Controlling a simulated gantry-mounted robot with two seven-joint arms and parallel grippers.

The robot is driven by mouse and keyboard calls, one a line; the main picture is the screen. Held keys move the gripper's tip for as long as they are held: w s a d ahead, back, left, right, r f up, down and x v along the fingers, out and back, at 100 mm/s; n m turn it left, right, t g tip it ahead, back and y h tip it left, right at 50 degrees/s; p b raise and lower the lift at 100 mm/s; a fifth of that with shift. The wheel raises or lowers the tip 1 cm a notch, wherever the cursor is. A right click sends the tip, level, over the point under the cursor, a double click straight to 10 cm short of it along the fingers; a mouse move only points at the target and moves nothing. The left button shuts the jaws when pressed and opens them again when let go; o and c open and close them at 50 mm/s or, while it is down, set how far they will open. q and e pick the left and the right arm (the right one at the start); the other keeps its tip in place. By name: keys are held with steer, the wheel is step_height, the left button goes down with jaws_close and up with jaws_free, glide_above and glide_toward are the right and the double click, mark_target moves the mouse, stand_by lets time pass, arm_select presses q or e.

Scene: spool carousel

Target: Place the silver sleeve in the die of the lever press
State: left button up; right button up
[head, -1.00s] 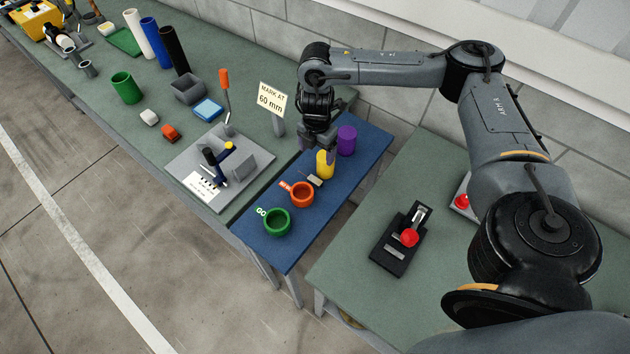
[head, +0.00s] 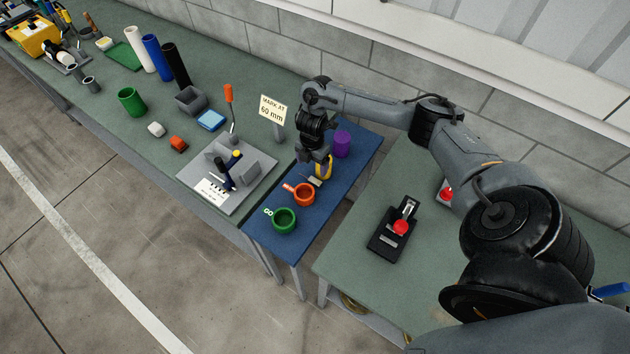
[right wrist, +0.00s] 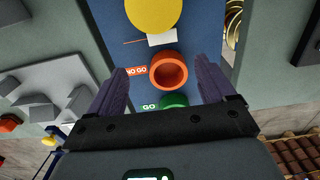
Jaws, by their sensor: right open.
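My right gripper (head: 318,168) is open and empty above the blue table, near the yellow cylinder (head: 326,168). In the right wrist view its two dark fingers (right wrist: 162,88) stand apart, with the orange NO GO ring (right wrist: 168,70) in sight between them. I cannot make out a silver sleeve for certain; small grey hollow tubes (head: 92,84) stand far off at the left. Nor can I tell which fixture is the lever press. My left gripper is not in view.
On the blue table (head: 262,236) stand a green GO ring (head: 284,220) and a purple cylinder (head: 342,144). A black device with a red knob (head: 401,228) sits on the green table at right. A "MARK AT 60 mm" sign (head: 273,112) stands behind the grey plate.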

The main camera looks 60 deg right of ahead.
steer(key=b, duration=0.2)
glide_above(314, 182)
step_height(314, 182, down, 5)
steer(key=shift+w+a+f, duration=0.1)
steer(key=shift+a, duration=0.05)
steer(key=shift+d+f, duration=0.2)
steer(key=shift+f, duration=2.15)
steer(key=shift+c, duration=0.5)
steer(key=shift+c, duration=1.1)
steer(key=c, duration=0.9)
steer(key=shift+r, duration=0.1)
